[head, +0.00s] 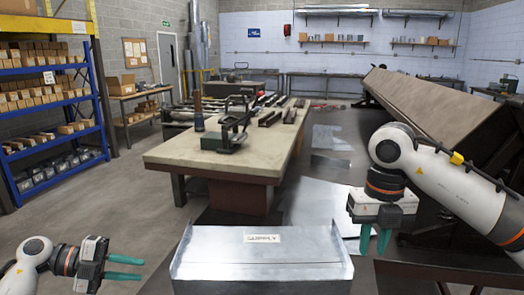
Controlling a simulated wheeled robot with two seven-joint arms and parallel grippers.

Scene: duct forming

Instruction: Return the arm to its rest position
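My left gripper (125,268) is at the bottom left of the head view. Its two green fingers point right, are spread apart and hold nothing. My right gripper (374,241) is at the right, with its arm coming in from the right edge. Its green fingers point down, stand apart and hold nothing visible. Between the grippers, at the bottom centre, is a silver sheet-metal box (262,252) with a label reading "SUPPLY". The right gripper is to the right of the box and apart from it.
A workbench (215,156) with a vise-like tool (232,130) stands beyond the box. Blue shelving (98,105) with boxes is at the left. A long brown machine (440,115) runs along the right, behind my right arm. Bare floor (110,205) lies at the left.

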